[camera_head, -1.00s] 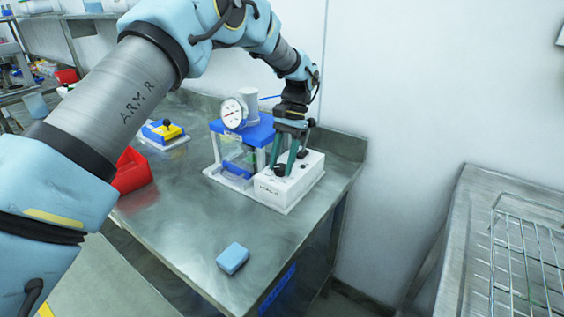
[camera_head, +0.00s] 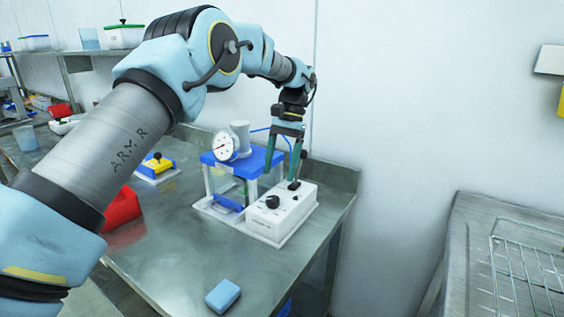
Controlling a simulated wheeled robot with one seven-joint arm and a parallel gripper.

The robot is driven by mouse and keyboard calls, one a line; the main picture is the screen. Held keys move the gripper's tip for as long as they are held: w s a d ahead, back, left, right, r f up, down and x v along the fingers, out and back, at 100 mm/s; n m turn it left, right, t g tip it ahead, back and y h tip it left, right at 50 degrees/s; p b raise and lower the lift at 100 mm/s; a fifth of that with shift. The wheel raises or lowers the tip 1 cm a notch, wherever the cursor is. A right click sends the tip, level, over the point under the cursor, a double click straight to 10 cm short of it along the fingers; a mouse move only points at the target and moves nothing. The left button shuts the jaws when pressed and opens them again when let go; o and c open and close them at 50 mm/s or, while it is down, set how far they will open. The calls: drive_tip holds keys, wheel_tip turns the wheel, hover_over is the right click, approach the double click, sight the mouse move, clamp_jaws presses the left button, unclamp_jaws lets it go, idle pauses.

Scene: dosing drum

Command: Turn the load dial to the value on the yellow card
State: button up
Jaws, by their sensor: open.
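The white control box (camera_head: 280,219) stands on the steel table with a round black dial (camera_head: 272,201) on its top. A second, smaller black control (camera_head: 294,185) sits farther back on the box. The dial's marks are too small to read. My gripper (camera_head: 281,174) is open and empty, pointing down above the rear of the box, behind the dial and apart from it. A yellow piece (camera_head: 561,101), perhaps the card, is cut off at the right edge of the picture; no value shows on it.
A blue block (camera_head: 223,295) lies near the table's front. A red bin (camera_head: 122,209) is at left. A wire rack (camera_head: 530,265) stands on the right-hand bench.

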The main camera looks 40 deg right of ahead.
drive_tip(key=shift+v, duration=1.7)
